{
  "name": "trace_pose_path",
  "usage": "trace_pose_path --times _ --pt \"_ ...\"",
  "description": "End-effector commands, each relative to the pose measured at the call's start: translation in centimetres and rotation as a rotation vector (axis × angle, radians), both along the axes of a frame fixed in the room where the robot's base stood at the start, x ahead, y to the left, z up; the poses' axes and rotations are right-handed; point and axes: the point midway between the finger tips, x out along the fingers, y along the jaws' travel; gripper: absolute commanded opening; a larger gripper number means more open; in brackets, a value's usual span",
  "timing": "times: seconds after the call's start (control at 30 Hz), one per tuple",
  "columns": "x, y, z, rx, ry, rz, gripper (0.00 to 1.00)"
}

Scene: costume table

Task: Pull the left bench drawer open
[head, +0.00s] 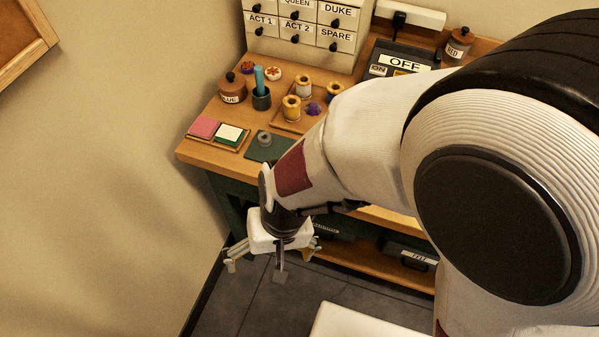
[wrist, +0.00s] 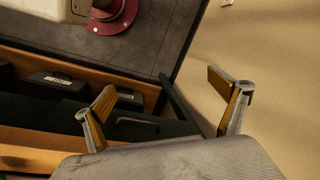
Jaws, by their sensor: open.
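The wooden bench (head: 195,150) has a dark green front below its top. My gripper (head: 270,260) hangs in front of the bench's left end, pointing down, with its fingers spread wide and nothing between them. In the wrist view my gripper (wrist: 163,92) also shows open. There a dark bar handle (wrist: 138,122) sits on the dark green drawer front (wrist: 180,129), close beside the left finger and apart from the right one. I cannot tell whether the finger touches it. In the head view my arm and gripper hide most of the left drawer.
A low shelf under the bench holds dark labelled boxes, one marked FELT (head: 412,257). Jars, pads and a tray (head: 290,122) stand on the bench top. A bare wall (head: 110,180) is close on the left. The grey floor (head: 250,300) in front is clear.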

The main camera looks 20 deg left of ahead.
Motion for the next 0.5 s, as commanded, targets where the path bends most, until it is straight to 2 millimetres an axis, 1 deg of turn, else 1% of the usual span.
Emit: trace_pose_path --times 0.03,0.2,0.5 --pt "-0.6 0.7 -1.0 -0.004 0.003 0.002 0.96" --pt "-1.8 3.1 -4.1 -0.003 -0.008 -0.012 0.96" --pt "-3.9 6.3 -9.8 -0.007 -0.058 -0.053 0.96"
